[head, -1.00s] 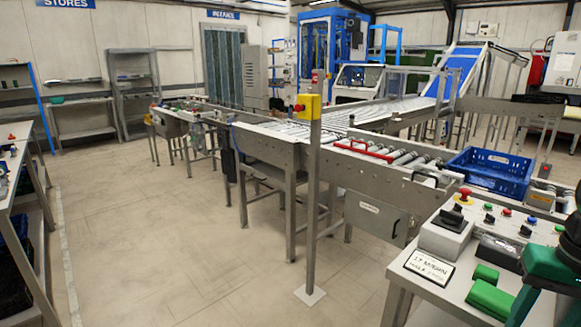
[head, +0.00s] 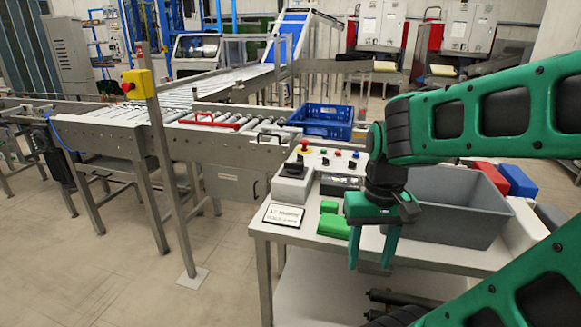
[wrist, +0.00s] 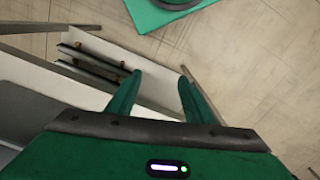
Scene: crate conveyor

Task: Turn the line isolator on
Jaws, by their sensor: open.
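A grey box with a black rotary handle (head: 293,168), which looks like the line isolator, sits at the left end of the control desk (head: 290,235) in the head view. I cannot read a label on it or be sure of its setting. My gripper (head: 371,250) points down, open and empty, at the desk's front edge, right of and nearer than the grey box. In the wrist view my gripper (wrist: 159,82) shows two spread green fingers with nothing between them. The isolator does not show in the wrist view.
A red mushroom button (head: 304,145) and small coloured buttons stand behind the handle. A lettered sign (head: 284,215), green blocks (head: 333,226) and a grey bin (head: 455,205) are on the desk. A blue crate (head: 322,121) is on the conveyor.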

